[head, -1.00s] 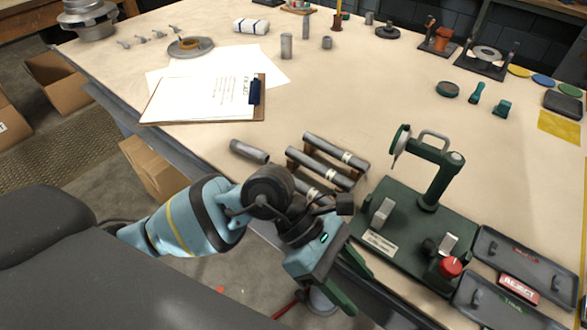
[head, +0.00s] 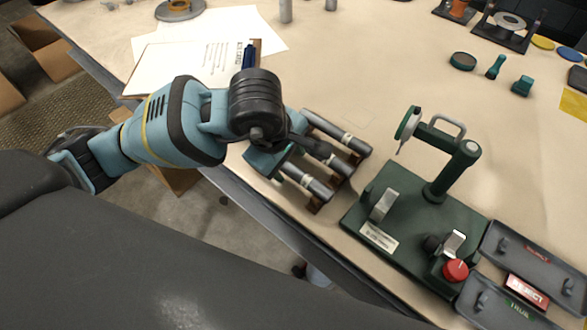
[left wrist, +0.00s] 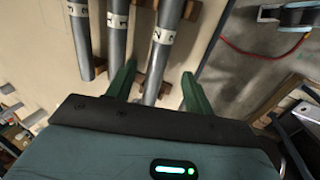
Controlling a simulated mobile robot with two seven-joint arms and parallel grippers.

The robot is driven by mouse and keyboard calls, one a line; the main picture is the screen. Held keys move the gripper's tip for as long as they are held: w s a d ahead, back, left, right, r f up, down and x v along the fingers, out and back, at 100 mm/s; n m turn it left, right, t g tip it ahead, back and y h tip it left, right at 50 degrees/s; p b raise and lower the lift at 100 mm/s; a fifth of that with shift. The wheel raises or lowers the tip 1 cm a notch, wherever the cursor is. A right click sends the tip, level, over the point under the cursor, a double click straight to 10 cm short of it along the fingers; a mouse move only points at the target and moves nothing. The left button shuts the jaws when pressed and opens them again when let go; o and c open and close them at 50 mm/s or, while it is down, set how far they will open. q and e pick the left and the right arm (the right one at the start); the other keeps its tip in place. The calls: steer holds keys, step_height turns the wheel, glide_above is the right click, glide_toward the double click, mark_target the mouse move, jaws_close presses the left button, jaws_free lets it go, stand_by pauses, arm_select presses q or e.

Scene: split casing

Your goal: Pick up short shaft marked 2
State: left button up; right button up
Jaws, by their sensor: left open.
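Three grey shafts lie side by side on a brown rack at the table's front edge in the head view: the far shaft (head: 325,124), the middle shaft, partly hidden by my wrist, and the near shaft (head: 303,179). In the left wrist view the near shaft (left wrist: 154,82) has a white band with a mark that looks like a 2, turned sideways. The middle shaft (left wrist: 116,45) also has a marked band. My left gripper (head: 283,160) is open; in the left wrist view its green fingers (left wrist: 160,88) stand either side of the near shaft's end. Contact cannot be told.
A green gauge stand (head: 420,215) with a dial stands right of the rack. A clipboard (head: 190,68) is behind my left arm. The table behind the rack is clear.

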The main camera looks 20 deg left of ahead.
mark_target(293, 169)
arm_select(q)
steer(key=shift+a+x, duration=0.15)
steer(key=shift+x, duration=1.2)
steer(key=shift+a+x, duration=0.15)
steer(key=shift+x, duration=1.25)
steer(key=shift+w, duration=0.15)
jaws_close()
steer(key=shift+r, duration=0.15)
